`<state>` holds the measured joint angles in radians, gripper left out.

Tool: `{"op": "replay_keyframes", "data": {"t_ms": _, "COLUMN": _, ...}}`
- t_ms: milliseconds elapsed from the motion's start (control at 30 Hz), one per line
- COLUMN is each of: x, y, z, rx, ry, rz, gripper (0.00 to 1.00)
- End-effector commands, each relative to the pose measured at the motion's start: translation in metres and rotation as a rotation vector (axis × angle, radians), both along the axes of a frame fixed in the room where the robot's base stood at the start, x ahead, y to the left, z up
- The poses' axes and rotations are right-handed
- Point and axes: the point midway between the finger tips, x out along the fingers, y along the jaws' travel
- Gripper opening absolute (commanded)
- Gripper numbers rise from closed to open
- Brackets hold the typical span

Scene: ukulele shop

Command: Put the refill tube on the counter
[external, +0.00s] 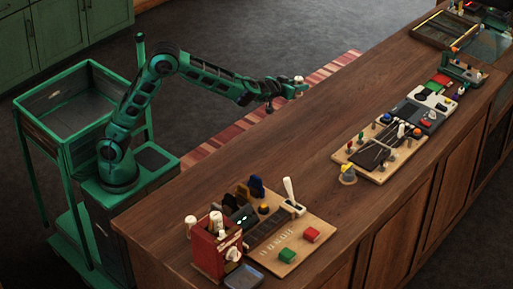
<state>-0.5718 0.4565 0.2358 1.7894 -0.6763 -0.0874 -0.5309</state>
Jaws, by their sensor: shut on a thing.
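My gripper (287,91) is at the end of my outstretched arm, in the upper middle of the external view. It is shut on a small, pale-topped piece, which I take to be the refill tube (299,79). The tube looks about upright, and its lower part is hidden by the fingers. In the picture it appears beside the long edge of the brown wooden counter (290,150), raised up. I cannot tell whether it is over the counter top or just outside its edge.
A red dispenser (208,248) with pale cylinders and a wooden board (290,262) of controls stand at the counter's near end. More boards (366,158) with small parts line the right side. The counter's middle is clear. A striped rug (225,150) lies on the floor alongside.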

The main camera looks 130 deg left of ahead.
Motion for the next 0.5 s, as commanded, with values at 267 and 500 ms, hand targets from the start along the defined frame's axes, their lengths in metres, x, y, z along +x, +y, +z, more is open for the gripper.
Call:
{"op": "replay_keyframes", "data": {"t_ms": 267, "x": 0.042, "y": -0.014, "z": -0.026, "rx": 0.000, "ry": 0.001, "rz": -0.001, "gripper": 0.05}}
{"op": "replay_keyframes", "data": {"t_ms": 500, "x": 0.047, "y": -0.016, "z": -0.038, "rx": -0.001, "ry": 0.001, "rz": 0.001, "gripper": 0.05}}
